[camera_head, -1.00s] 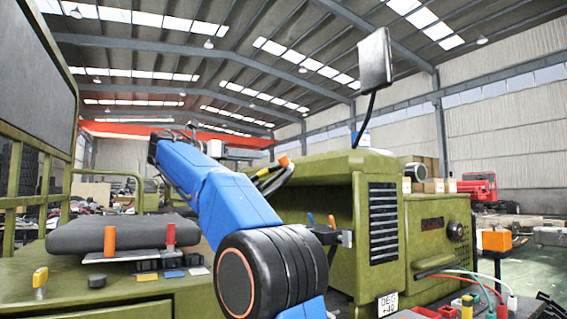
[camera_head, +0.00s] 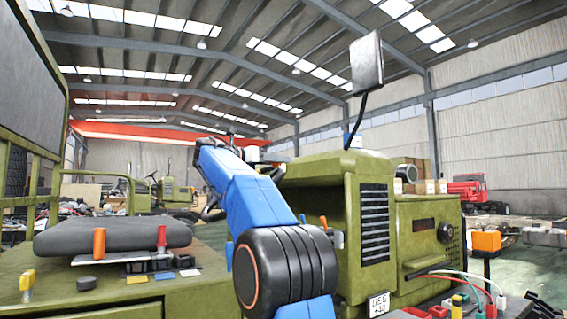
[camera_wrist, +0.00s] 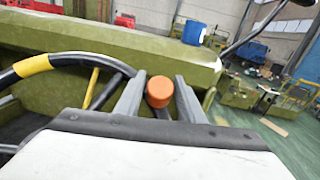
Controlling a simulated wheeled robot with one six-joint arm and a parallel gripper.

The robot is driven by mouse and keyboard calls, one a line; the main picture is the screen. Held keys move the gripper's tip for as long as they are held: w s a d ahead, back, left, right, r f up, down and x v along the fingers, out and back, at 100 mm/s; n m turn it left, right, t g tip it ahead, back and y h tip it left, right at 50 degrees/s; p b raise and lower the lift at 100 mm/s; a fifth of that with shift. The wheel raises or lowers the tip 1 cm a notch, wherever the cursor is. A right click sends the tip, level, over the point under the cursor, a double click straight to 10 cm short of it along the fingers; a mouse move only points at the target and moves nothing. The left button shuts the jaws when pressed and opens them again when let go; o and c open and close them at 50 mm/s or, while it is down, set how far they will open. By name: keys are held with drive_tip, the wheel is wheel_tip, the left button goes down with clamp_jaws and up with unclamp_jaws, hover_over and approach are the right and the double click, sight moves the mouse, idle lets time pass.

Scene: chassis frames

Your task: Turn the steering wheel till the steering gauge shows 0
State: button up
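The steering wheel shows in the wrist view as a black rim with a yellow band (camera_wrist: 33,66), at the left. An orange knob (camera_wrist: 159,91) stands between the two grey fingers of my gripper (camera_wrist: 160,98). The fingers lie close on both sides of it; I cannot tell whether they press on it. In the head view my blue arm hides most of the wheel and my gripper. A dark, reddish display panel (camera_head: 424,225) sits on the green vehicle (camera_head: 322,178); no reading is legible, and I cannot tell whether it is the steering gauge.
A dark seat cushion (camera_head: 112,236) lies at the left, with an orange cylinder (camera_head: 99,243) and a red one (camera_head: 162,238) by it. A mirror (camera_head: 367,63) stands on a stalk. Cables and a orange box (camera_head: 485,241) are at the right. A blue drum (camera_wrist: 194,32) shows behind the hood.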

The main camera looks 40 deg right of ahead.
drive_tip(key=shift+s+d, duration=0.2)
drive_tip(key=shift+d, duration=1.1)
clamp_jaws()
